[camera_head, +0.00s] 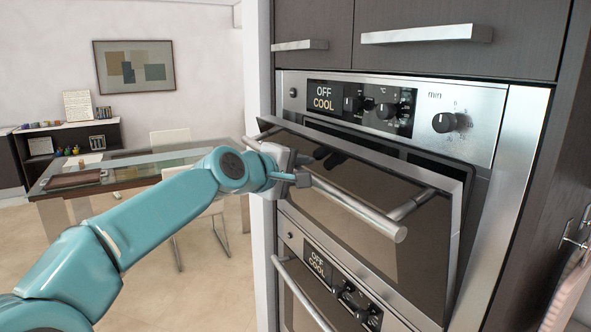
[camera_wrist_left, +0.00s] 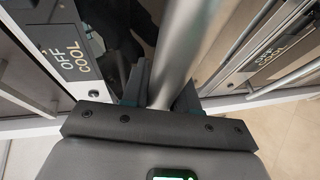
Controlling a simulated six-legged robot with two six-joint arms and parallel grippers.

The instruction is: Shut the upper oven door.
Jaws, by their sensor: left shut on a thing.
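The upper oven door (camera_head: 385,222) is partly open, its top edge tilted out from the oven front with a dark gap behind it. Its silver bar handle (camera_head: 352,204) runs along the door's outer face. My left gripper (camera_head: 292,178) is at the left end of this handle, shut on it. In the left wrist view the handle bar (camera_wrist_left: 172,50) passes between the dark fingers (camera_wrist_left: 160,88). The upper oven's control panel (camera_head: 375,108) shows "OFF COOL". My right gripper does not show.
The lower oven (camera_head: 318,280) sits below with its own handle (camera_head: 300,290). Dark cabinets (camera_head: 460,45) are above. A glass table (camera_head: 135,165) and a white chair (camera_head: 172,140) stand at the left. A towel-like item (camera_head: 570,285) hangs at the far right.

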